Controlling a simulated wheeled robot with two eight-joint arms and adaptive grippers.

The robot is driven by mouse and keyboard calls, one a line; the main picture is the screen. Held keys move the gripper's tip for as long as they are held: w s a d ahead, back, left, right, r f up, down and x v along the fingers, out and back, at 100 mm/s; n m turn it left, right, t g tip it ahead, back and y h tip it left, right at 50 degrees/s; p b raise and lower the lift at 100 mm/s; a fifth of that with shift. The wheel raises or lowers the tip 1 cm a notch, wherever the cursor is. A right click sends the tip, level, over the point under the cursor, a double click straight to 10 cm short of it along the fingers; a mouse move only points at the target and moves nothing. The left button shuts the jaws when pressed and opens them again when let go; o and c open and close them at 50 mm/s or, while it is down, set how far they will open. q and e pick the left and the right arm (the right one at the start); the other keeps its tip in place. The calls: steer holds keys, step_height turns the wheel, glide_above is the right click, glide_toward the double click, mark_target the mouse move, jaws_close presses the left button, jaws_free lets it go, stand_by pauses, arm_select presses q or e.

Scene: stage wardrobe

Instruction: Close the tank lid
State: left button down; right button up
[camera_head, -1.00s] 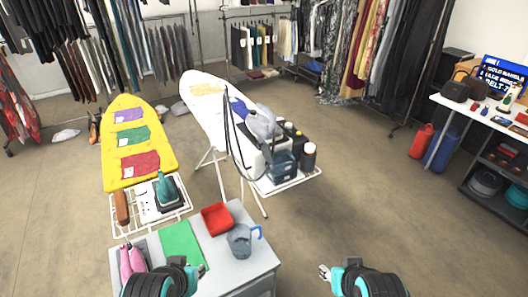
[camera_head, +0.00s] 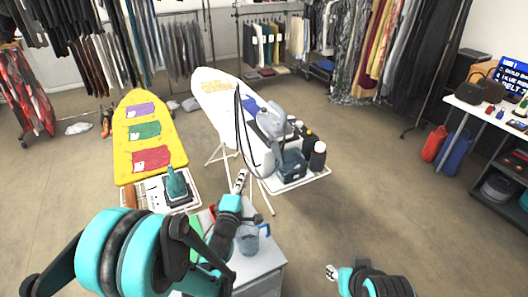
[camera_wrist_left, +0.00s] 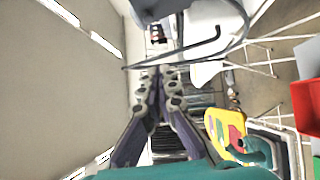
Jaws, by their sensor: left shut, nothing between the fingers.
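The steam station (camera_head: 262,152) stands on the rack at the near end of the white ironing board, with a grey iron (camera_head: 271,122) on it. Its dark blue, see-through tank (camera_head: 292,164) is at the near right side. I cannot make out the tank lid or how it stands. My left gripper (camera_head: 241,176) is left of and nearer than the tank, apart from it, shut and empty. Its closed fingers also show in the left wrist view (camera_wrist_left: 160,92). My right gripper (camera_head: 331,271) is low at the front, far from the tank; its jaws are too small to judge.
A black hose hangs in a loop beside the station. Dark bottles (camera_head: 318,156) stand right of the tank. A grey cabinet (camera_head: 262,272) with a jug (camera_head: 248,238) is below my left arm. A yellow ironing board (camera_head: 146,165) is at left.

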arm_select(q)
steer(key=w+d+r+n, duration=0.1)
steer(key=w+d, duration=0.5)
steer(key=w, duration=0.6)
steer(key=shift+r+t+h+b, duration=0.35)
steer(key=shift+t+h+b, duration=0.05)
steer(key=shift+b, duration=0.05)
arm_select(e)
steer(key=shift+f, duration=0.45)
arm_select(q)
steer(key=shift+d+r, duration=0.15)
arm_select(e)
steer(key=shift+d+r, duration=0.1)
steer(key=shift+r, duration=0.15)
